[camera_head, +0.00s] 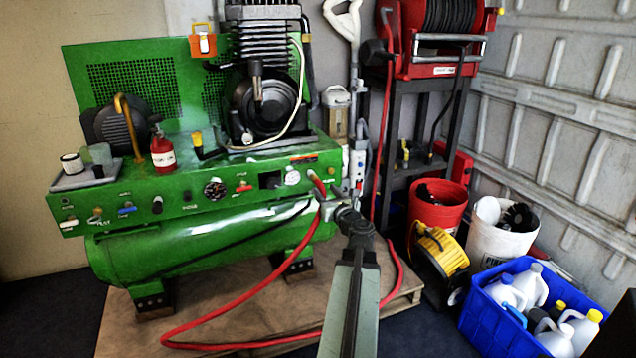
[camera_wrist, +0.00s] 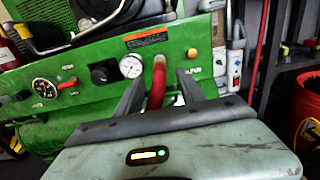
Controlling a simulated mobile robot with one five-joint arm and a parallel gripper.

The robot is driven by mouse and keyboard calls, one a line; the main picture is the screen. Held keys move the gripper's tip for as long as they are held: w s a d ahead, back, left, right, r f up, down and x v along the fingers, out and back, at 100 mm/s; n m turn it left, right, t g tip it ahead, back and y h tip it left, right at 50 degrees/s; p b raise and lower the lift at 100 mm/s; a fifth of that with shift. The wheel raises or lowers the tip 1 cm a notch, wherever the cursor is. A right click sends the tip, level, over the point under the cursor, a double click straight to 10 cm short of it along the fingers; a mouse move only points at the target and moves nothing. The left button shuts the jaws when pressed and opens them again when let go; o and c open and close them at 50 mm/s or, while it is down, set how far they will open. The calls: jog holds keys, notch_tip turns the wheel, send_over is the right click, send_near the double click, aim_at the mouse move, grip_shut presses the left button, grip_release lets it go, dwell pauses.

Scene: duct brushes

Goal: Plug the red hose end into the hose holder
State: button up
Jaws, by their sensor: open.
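The red hose (camera_head: 250,343) loops across the wooden pallet and rises to the right end of the green compressor panel. Its red end (camera_wrist: 157,85) meets the panel at a pale round fitting (camera_wrist: 159,60), which I take to be the hose holder. The end appears to be in this fitting; how deep it sits I cannot tell. My gripper (camera_wrist: 160,76) is open, with one dark finger on each side of the hose end and visible gaps between. In the head view my gripper (camera_head: 338,205) is just right of and below the hose end (camera_head: 317,184).
A yellow reel (camera_head: 440,250), red bucket (camera_head: 438,208), white bucket (camera_head: 500,235) and blue crate (camera_head: 487,318) of jugs stand at right.

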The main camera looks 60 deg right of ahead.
aim_at(317, 180)
jog(key=x, duration=0.8)
jog(key=shift+w+d, duration=0.2)
dwell(0.8)
grip_shut()
jog(key=shift+s, duration=0.1)
dwell(1.2)
jog(key=shift+v, duration=2.95)
